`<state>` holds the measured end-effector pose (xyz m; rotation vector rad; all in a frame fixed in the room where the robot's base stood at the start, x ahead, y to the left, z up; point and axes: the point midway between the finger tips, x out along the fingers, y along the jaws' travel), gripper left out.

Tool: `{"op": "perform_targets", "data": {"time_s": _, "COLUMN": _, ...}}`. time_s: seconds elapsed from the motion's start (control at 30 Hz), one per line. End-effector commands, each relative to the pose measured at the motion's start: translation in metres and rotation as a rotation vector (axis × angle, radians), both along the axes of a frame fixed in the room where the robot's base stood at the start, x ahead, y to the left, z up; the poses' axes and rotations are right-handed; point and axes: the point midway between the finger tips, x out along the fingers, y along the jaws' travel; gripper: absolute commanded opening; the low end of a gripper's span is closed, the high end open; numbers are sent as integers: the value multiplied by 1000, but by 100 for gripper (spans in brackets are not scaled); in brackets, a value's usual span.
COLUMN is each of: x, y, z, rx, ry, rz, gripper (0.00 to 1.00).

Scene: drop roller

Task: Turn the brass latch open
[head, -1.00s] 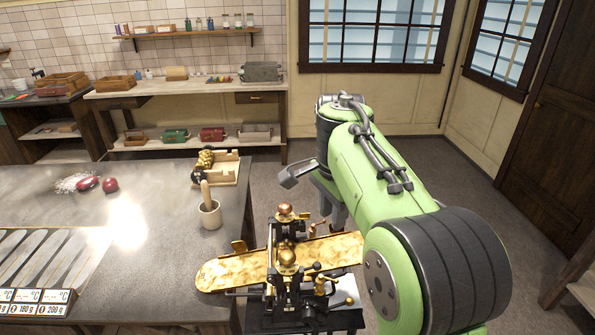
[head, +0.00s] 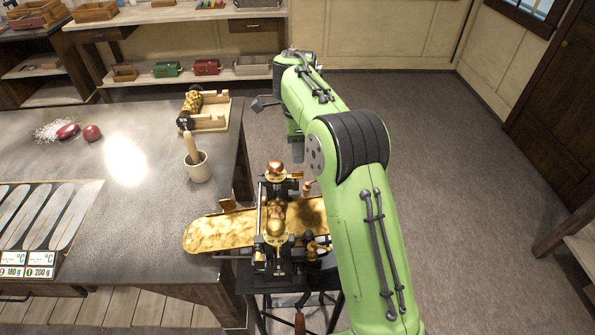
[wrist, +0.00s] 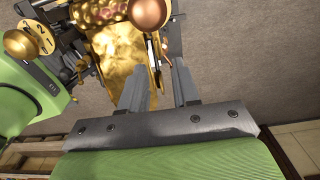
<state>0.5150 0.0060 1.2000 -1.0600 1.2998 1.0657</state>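The brass drop roller machine (head: 276,215) stands at the right end of the workbench, with a long brass sheet or tray (head: 215,232) running through it. A copper knob (head: 275,168) tops its far post, and a small copper-ended handle (head: 307,187) stands at its right. In the wrist view, my gripper (wrist: 160,82) is open, its two grey fingers apart with nothing held. The brass sheet (wrist: 125,50), a copper knob (wrist: 149,12) and a numbered brass dial (wrist: 38,50) lie beyond them. I cannot tell for sure which brass part is the latch.
A mortar with a pestle (head: 199,167) and a wooden rack holding a brass roller (head: 208,115) stand on the workbench (head: 140,210) left of the machine. Red objects (head: 92,132) lie farther left. The floor (head: 460,200) right of my arm is clear.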

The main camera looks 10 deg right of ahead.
Motion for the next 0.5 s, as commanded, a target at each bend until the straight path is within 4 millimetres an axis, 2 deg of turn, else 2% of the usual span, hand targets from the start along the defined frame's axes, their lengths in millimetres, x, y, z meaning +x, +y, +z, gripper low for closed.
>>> {"op": "perform_targets", "data": {"time_s": 0.03, "x": -1, "y": 0, "z": -17, "rx": 2, "ry": 3, "rz": 1, "gripper": 31}}
{"op": "perform_targets", "data": {"time_s": 0.2, "x": -1, "y": 0, "z": -49, "rx": 0, "ry": 2, "rz": 0, "gripper": 31}}
{"op": "perform_targets", "data": {"time_s": 0.33, "x": -1, "y": 0, "z": -62, "rx": 0, "ry": 0, "rz": 1, "gripper": 31}}
{"op": "perform_targets", "data": {"time_s": 0.5, "x": 0, "y": 0, "z": -64, "rx": 1, "ry": -1, "rz": 1, "gripper": 31}}
